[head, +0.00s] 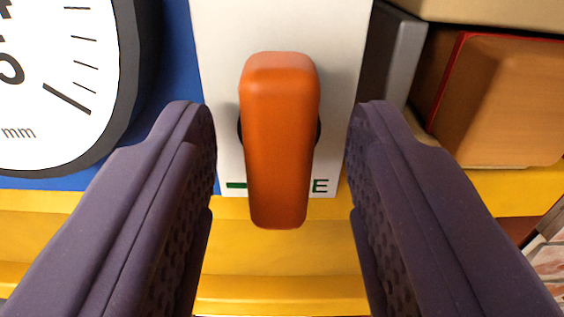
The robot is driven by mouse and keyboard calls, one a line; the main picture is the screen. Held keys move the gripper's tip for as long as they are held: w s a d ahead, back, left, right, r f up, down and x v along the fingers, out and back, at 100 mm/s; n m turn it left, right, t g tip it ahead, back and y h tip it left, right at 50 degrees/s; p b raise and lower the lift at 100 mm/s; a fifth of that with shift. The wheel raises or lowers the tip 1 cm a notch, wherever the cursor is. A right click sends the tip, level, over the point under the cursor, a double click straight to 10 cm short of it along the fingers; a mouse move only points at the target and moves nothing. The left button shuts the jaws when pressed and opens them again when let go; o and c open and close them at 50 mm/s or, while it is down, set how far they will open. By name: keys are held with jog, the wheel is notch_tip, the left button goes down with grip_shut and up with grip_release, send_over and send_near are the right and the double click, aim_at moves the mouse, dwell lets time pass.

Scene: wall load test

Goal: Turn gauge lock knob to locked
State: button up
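The gauge lock knob (280,140) is an orange bar-shaped handle on a white plate (215,60) in the middle of the head view. Its long side stands upright in the picture, with the lower end nearer the camera. Part of a green mark and a letter "E" show on the plate beside its lower part; the knob hides the rest of the label. My gripper (282,125) is open, with one dark finger on each side of the knob. Gaps show between both fingers and the knob, and it holds nothing.
A round white dial gauge (50,80) marked "mm" with a dark rim sits on a blue panel at left. A yellow ledge (280,260) runs below the plate. At right are a grey metal part (405,55) and an orange-brown block (505,100).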

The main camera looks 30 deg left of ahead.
jog(key=b+v, duration=0.2)
jog(key=v, duration=0.5)
jog(key=shift+s+d+b, duration=0.25)
jog(key=shift+s+b, duration=0.05)
jog(key=shift+s, duration=0.05)
jog(key=d+f+m+h+b, duration=0.2)
jog(key=f+b, duration=0.5)
jog(key=f, duration=0.5)
jog(key=d+f+m+h+b, duration=0.2)
jog(key=d+f+h+b, duration=0.2)
jog(key=f, duration=0.9)
jog(key=d+f+m+h+b, duration=0.3)
jog(key=d+f+h+b, duration=0.1)
jog(key=f+b, duration=0.6)
notch_tip(320, 180, down, 2)
jog(key=shift+f, duration=0.15)
jog(key=shift+s, duration=0.1)
